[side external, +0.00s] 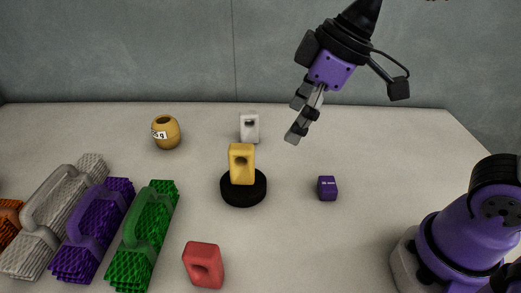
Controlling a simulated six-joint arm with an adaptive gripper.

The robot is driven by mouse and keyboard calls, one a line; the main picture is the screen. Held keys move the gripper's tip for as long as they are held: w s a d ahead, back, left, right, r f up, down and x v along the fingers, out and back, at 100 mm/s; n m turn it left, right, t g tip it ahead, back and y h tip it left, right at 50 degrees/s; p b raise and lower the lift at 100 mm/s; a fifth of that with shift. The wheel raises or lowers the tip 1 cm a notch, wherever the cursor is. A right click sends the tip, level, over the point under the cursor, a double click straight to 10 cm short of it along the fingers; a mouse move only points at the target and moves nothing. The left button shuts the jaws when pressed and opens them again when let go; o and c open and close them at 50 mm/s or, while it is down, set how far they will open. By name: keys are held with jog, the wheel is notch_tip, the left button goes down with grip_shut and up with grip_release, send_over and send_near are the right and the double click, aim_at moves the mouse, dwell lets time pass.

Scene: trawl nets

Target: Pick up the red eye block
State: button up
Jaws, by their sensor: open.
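The red eye block (204,265) lies on the table at the front, left of the middle. It is a rounded block with a dark hole in its front face, and it seems to lie tilted back. My gripper (297,127) is open and empty, high above the back right part of the table. It is well apart from the red eye block, up and to the right of it. One finger side partly hides the other in this view.
A yellow eye block (241,163) stands on a black round base (244,190). A white eye block (249,128), a labelled yellow jar (166,133) and a purple cube (327,188) stand nearby. Green (145,236), purple (93,230) and grey (56,215) net bundles with handles lie left.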

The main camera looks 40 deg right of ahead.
jog(key=w+a+f+n+g+y, duration=0.1)
jog(key=w+a+n+g, duration=0.1)
jog(key=a+n, duration=0.3)
jog(key=w+a+f+n+g, duration=0.1)
jog(key=a+n+g, duration=0.1)
jog(key=a+n, duration=0.35)
jog(key=n+g, duration=0.3)
jog(key=n, duration=0.5)
send_over(201, 249)
jog(key=w+d, duration=0.1)
jog(key=w, duration=0.1)
notch_tip(201, 249, down, 7)
jog(key=x, duration=0.3)
jog(key=shift+d+f, duration=0.15)
jog(key=shift+d, duration=0.1)
jog(key=shift+h, duration=0.3)
jog(key=x, duration=0.5)
jog(key=shift+s+d+f, duration=0.1)
jog(key=shift+s+f, duration=0.05)
jog(key=shift+s, duration=0.05)
jog(key=c, duration=1.3)
